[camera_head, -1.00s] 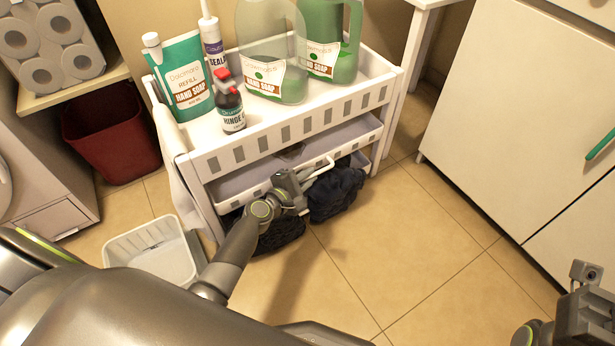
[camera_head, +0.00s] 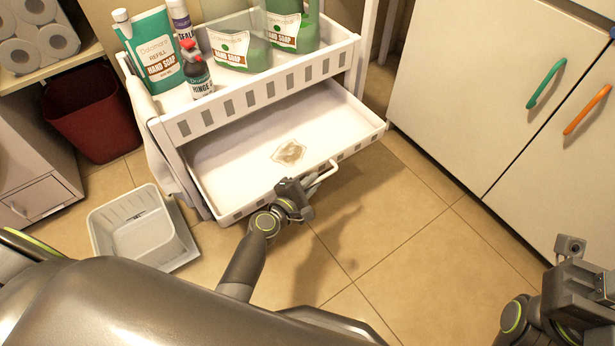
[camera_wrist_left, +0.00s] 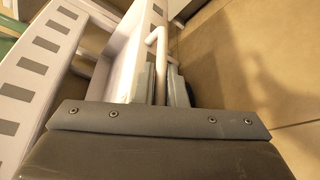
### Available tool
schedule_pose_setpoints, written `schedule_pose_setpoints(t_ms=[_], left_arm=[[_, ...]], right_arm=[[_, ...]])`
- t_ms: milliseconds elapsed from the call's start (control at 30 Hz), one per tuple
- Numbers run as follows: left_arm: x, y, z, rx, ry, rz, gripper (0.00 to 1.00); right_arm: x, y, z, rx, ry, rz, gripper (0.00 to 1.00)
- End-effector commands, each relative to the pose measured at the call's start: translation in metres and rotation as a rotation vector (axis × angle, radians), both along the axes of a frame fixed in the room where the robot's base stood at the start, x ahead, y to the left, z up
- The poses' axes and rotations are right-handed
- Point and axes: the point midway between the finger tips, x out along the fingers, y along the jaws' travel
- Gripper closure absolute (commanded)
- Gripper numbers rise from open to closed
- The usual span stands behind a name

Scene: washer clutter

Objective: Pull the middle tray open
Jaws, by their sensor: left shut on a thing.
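The white cart's middle tray (camera_head: 235,162) is pulled well out below the top shelf in the head view. Its floor is bare except for a brownish patch or label. A white bar handle (camera_head: 326,175) is on its front edge. My left gripper (camera_head: 308,188) is shut on this handle; the wrist view shows the handle (camera_wrist_left: 157,42) running down between the two fingers (camera_wrist_left: 160,85). My right gripper (camera_head: 572,262) is at the lower right, away from the cart; its fingertips are not clear.
Bottles, including a hand soap refill (camera_head: 155,52) and a small red-capped bottle (camera_head: 195,72), stand on the top shelf. A grey-white bin (camera_head: 128,225) is on the floor at left. White cabinets (camera_head: 470,80) stand at right. Floor before the tray is clear.

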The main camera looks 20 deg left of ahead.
Motion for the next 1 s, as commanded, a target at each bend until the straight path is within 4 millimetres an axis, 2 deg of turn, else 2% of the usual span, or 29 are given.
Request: schedule_pose_setpoints(t_ms=[267,300,333,667,867,1000], left_arm=[[-0.001,0.000,-0.001,-0.002,0.002,0.001,1.00],[-0.001,0.000,-0.001,-0.002,0.002,0.001,0.84],[-0.001,0.000,-0.001,-0.002,0.002,0.001,0.80],[-0.003,0.001,0.000,0.000,0.002,0.001,0.80],[-0.025,0.009,0.006,0.001,0.004,0.001,0.80],[-0.053,0.018,0.012,0.001,0.004,0.002,0.80]], right_arm=[[0.000,0.000,-0.001,0.000,0.006,-0.001,0.64],[0.000,0.000,-0.001,0.000,0.006,-0.001,0.64],[0.000,0.000,-0.001,0.000,0.006,-0.001,0.64],[0.000,0.000,0.000,-0.001,0.002,-0.001,0.64],[0.000,0.000,0.008,-0.001,-0.003,0.007,0.64],[0.000,-0.001,0.013,-0.006,-0.001,0.016,0.64]])
